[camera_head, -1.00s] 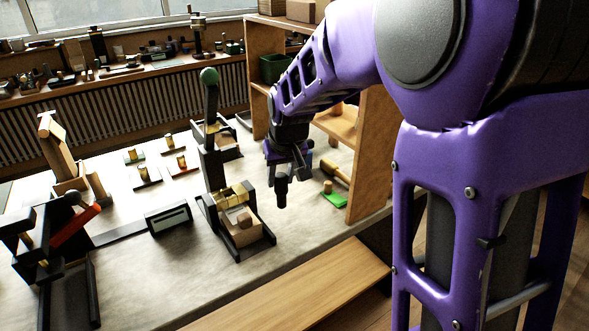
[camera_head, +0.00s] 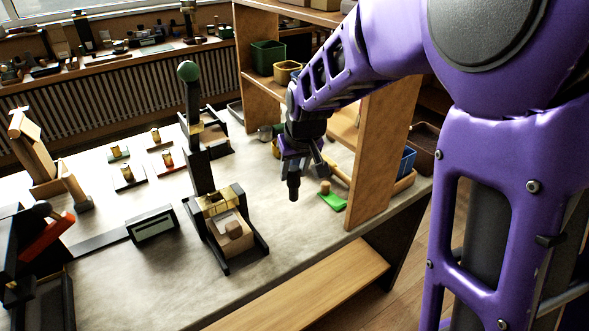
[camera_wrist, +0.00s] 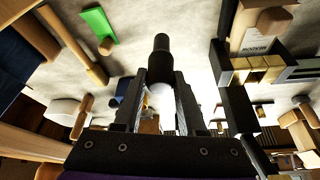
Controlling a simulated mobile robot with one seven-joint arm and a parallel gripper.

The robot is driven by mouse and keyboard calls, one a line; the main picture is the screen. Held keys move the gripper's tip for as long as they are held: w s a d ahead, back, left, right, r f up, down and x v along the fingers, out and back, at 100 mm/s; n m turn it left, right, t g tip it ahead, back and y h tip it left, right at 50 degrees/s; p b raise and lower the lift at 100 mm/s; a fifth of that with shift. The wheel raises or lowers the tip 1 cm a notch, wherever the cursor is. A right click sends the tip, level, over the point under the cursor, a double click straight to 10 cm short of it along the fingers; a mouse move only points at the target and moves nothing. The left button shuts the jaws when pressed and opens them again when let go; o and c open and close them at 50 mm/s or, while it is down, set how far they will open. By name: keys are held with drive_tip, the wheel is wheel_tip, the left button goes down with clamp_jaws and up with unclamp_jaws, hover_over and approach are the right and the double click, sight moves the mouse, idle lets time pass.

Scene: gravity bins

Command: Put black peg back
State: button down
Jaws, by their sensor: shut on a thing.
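My gripper (camera_head: 294,170) is shut on the black peg (camera_head: 293,188), a dark stepped cylinder. It holds the peg above the workbench, pointing down, in front of the wooden shelf (camera_head: 372,165). In the wrist view the black peg (camera_wrist: 161,58) sticks out beyond the two dark fingers of my gripper (camera_wrist: 162,82). Its held end is partly hidden between the fingers. A blue bin (camera_head: 407,160) and a brown bin (camera_head: 424,140) show at the right.
A green-based tool with a wooden knob (camera_head: 331,202) lies below and right of the peg. Small brass pieces lie farther left.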

sight(295, 188)
drive_tip(key=shift+f+b, duration=2.35)
drive_tip(key=shift+f, duration=0.65)
drive_tip(key=shift+f+b, duration=0.3)
drive_tip(key=shift+f, duration=0.2)
drive_tip(key=shift+c, duration=2)
unclamp_jaws()
drive_tip(key=shift+r, duration=0.1)
drive_tip(key=p+v, duration=1)
drive_tip(key=v, duration=0.7)
drive_tip(key=shift+p, duration=0.4)
drive_tip(key=shift+w+d+r, duration=0.1)
drive_tip(key=shift+r, duration=0.05)
